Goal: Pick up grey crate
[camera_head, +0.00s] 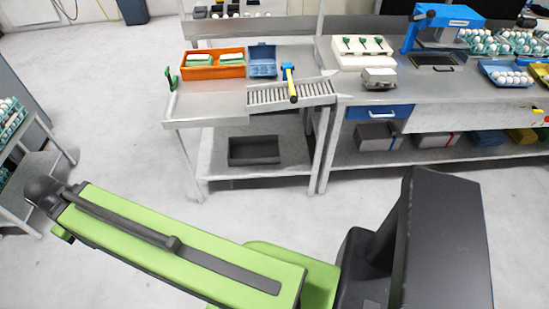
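A dark grey crate (254,151) sits on the lower shelf (215,160) of the left metal table. It looks open-topped and empty. Lighter grey boxes, one of them at the left (374,138) and one with a red edge further right (434,140), stand on the lower shelf of the longer bench. My green arm stretches across the foreground to the left, well in front of the table and apart from the crate. My gripper cannot be made out in this view.
Table legs flank the shelf. A rack with egg trays stands at the left edge. The floor (120,130) between rack and table is clear.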

